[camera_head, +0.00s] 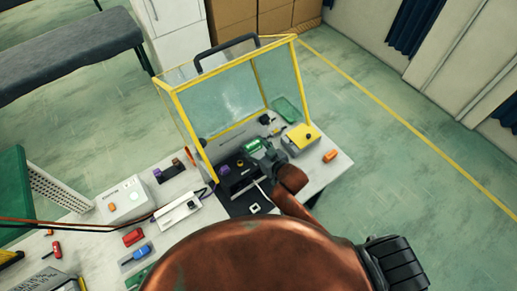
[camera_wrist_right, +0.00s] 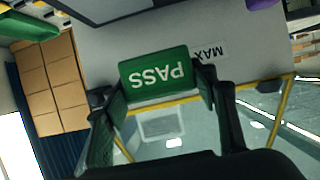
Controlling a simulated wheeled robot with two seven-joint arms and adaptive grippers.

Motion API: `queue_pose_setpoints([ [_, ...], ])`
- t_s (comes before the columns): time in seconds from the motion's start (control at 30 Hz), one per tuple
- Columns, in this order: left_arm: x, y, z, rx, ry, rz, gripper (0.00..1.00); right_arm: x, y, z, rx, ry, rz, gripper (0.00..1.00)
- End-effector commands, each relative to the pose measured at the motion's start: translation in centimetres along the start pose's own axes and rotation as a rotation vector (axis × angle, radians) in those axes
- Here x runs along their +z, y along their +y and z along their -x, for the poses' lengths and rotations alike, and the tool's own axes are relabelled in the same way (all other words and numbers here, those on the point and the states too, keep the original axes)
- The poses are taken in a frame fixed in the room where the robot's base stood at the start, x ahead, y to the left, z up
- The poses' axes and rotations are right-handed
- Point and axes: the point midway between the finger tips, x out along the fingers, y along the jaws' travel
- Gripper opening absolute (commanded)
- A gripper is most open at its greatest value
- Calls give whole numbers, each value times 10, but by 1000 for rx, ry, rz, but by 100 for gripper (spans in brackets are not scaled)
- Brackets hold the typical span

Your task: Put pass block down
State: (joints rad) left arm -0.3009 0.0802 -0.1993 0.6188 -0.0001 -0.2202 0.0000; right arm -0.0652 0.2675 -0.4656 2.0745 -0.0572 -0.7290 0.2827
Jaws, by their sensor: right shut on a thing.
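The green pass block (camera_head: 252,145) is in my right gripper (camera_head: 260,154), at the open front of the yellow-framed clear enclosure (camera_head: 179,95). In the right wrist view the block (camera_wrist_right: 158,75) shows its white PASS lettering upside down, between the two dark fingers of my right gripper (camera_wrist_right: 165,100). The fingers are shut on its sides. The block's underside is hidden, so I cannot tell whether it touches a surface. My left gripper is not in view.
A yellow-topped box (camera_head: 301,134) and an orange block (camera_head: 330,155) are right of the gripper. A green item (camera_head: 287,109) lies farther back. A dark mat (camera_head: 240,205) with small parts, a white device (camera_head: 180,211) and a red block (camera_head: 133,237) are left and in front.

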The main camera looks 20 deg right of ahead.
Motion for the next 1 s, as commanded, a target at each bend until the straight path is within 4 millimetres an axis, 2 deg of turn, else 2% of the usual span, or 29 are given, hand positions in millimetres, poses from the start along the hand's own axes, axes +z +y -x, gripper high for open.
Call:
queue_pose_setpoints([
  [0.1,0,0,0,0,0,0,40,17,16,-13,2,-2,2,25],
  [0.43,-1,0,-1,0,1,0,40,38,36,-30,2,-2,1,25],
  [0.63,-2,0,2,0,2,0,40,61,33,-39,1,-1,-1,25],
  [1.0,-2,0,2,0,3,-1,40,65,33,-41,0,0,0,25],
])
